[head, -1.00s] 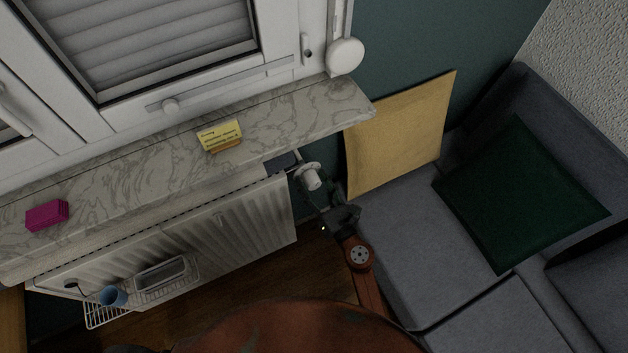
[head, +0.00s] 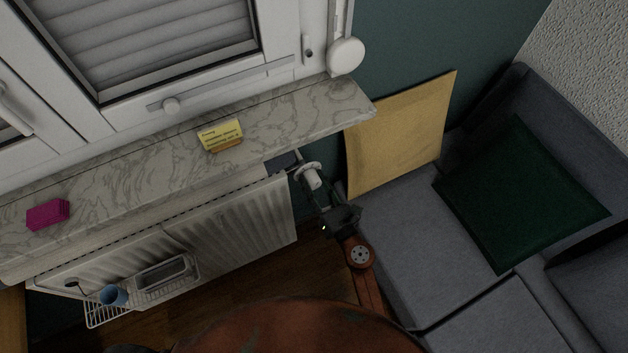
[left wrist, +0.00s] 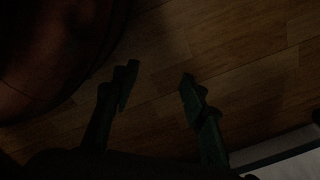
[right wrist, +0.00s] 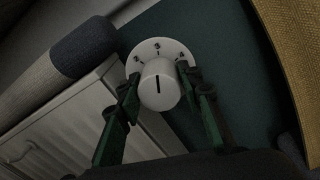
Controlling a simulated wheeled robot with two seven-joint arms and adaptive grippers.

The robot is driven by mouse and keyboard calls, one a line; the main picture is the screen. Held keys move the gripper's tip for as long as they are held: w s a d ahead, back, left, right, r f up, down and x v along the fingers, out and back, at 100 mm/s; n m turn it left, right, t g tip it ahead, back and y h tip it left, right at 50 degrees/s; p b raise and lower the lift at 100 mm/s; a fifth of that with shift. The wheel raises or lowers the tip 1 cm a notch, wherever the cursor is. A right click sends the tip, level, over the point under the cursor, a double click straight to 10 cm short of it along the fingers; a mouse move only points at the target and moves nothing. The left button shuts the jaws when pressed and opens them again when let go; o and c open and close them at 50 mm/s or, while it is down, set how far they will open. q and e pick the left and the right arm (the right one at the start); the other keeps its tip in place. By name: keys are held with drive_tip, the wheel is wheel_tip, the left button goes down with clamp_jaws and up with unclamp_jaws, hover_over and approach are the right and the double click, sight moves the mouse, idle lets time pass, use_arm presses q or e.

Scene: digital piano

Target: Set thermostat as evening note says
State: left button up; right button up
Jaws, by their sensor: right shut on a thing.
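The white thermostat knob (head: 312,177) sits at the right end of the radiator (head: 215,225). In the right wrist view the knob (right wrist: 160,84) has a dark line pointing up, towards the 3 or so on the numbered dial (right wrist: 157,48) behind it; the digits are small. My right gripper (head: 318,186) is at the knob, with its fingers (right wrist: 158,88) shut on either side of it. A yellow evening note (head: 220,134) stands on the marble sill; its small writing is unreadable. My left gripper (left wrist: 158,78) shows only in the left wrist view, open and empty above the wooden floor.
The marble sill (head: 290,118) overhangs the radiator. A magenta block (head: 47,214) lies on it. A wire rack (head: 185,292) with a blue cup (head: 113,296) hangs at the radiator's front. A tan board (head: 400,130) and a grey sofa (head: 400,225) stand close on the right.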

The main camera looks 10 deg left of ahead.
drive_tip(key=shift+m, duration=0.6)
drive_tip(key=shift+m+p, duration=0.45)
drive_tip(key=shift+m, duration=0.75)
drive_tip(key=m, duration=0.3)
drive_tip(key=shift+p, duration=0.4)
drive_tip(key=shift+d+f+m+p, duration=0.1)
drive_tip(key=shift+m+p, duration=0.2)
drive_tip(key=shift+m, duration=1.4)
drive_tip(key=o, duration=1.1)
drive_tip(key=shift+w, duration=0.1)
use_arm(q)
drive_tip(key=s+f, duration=0.3)
drive_tip(key=s, duration=0.2)
use_arm(e)
drive_tip(key=shift+o, duration=0.3)
